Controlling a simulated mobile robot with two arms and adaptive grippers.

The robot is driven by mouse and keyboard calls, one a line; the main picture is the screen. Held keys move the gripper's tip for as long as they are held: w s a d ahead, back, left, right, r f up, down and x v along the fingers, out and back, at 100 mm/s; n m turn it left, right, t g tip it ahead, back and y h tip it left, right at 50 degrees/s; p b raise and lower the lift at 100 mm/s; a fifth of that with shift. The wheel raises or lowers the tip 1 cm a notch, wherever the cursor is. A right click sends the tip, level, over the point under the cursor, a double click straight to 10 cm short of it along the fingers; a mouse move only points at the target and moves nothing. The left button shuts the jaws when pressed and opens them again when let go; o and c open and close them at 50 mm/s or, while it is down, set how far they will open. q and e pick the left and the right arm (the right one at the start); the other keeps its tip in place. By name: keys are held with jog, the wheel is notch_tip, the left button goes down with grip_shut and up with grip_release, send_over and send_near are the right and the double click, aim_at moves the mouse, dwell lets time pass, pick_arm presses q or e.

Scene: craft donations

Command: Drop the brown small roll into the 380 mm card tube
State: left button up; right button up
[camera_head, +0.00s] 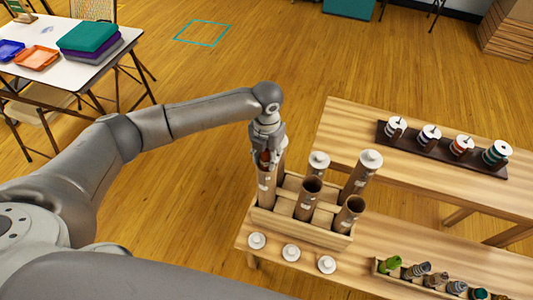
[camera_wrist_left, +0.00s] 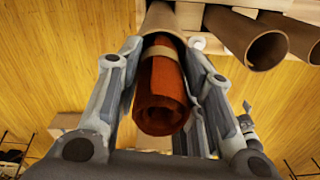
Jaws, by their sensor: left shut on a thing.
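My left gripper (camera_head: 267,155) is above the left end of a wooden crate (camera_head: 305,231) and points down. It is shut on the brown small roll (camera_wrist_left: 162,92), a reddish-brown rolled sheet between the fingers. In the head view the roll (camera_head: 265,158) is mostly hidden by the gripper. A card tube (camera_head: 266,190) stands upright in the crate right below. In the left wrist view this tube (camera_wrist_left: 160,18) lines up with the roll's far end; I cannot tell how far the roll is inside. Tube lengths are not readable. My right gripper is not in view.
Two open tubes (camera_head: 308,195) (camera_head: 351,213) and two white-capped tubes (camera_head: 318,165) (camera_head: 363,173) stand close by in the crate. Three white caps (camera_head: 291,252) lie in front. A dark rack of spools (camera_head: 440,149) and a tray of small rolls (camera_head: 440,282) are to the right.

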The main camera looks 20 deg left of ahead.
pick_arm(q)
jog(key=o, duration=1)
notch_tip(320, 180, up, 12)
jog(key=shift+r, duration=0.1)
dwell(0.4)
